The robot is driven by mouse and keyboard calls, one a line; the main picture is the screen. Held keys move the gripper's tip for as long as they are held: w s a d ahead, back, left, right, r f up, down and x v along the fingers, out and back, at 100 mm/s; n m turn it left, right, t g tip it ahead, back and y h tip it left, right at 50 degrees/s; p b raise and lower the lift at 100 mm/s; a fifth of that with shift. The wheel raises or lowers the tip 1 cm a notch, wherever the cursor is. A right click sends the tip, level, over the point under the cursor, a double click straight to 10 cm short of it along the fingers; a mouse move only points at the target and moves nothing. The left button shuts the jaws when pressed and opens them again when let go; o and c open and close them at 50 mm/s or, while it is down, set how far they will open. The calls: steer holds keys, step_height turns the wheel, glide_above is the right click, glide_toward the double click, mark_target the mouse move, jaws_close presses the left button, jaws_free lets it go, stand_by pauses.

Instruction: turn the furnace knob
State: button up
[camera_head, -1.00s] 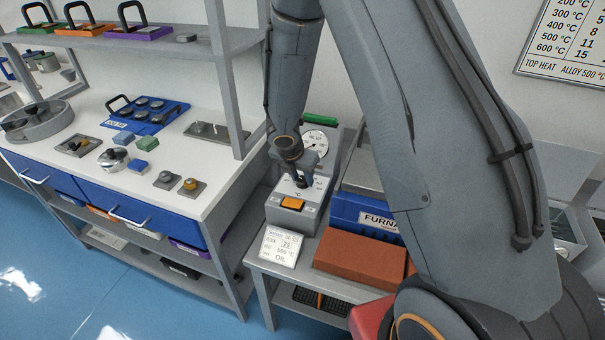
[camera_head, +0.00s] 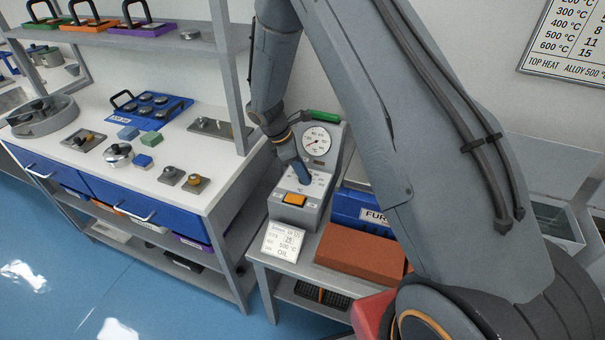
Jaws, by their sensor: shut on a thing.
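The grey furnace control box (camera_head: 286,212) stands on the low bench, with a round dial gauge (camera_head: 316,142) on its upright back and an orange switch (camera_head: 294,199) at its front. My gripper (camera_head: 305,179) comes down from the upper left onto the box's sloped top panel. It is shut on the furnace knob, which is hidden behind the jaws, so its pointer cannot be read. The blue furnace (camera_head: 350,205), with part of its name showing, stands just right of the box, partly behind my arm.
A card reading 500 °C and OIL (camera_head: 284,241) leans at the box's front. A red-brown brick slab (camera_head: 358,250) lies to its right. A shelf post (camera_head: 229,85) rises left of my wrist. The white workbench (camera_head: 95,165) at left holds a blue tray (camera_head: 150,109) and small pieces.

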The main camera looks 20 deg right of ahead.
mark_target(296, 176)
steer(key=m, duration=0.2)
steer(key=m+g+b, duration=0.2)
steer(key=m, duration=0.1)
steer(key=shift+w+d+m+y, duration=0.1)
steer(key=shift+w+m+y, duration=0.2)
steer(key=shift+y, duration=0.1)
steer(key=shift+d+m+g+y+b, duration=0.1)
steer(key=shift+m+g+y+b, duration=0.5)
steer(key=shift+m, duration=1.3)
steer(key=o, duration=1)
steer(key=shift+o, duration=0.2)
steer(key=b+v, duration=0.2)
steer(key=v, duration=0.6)
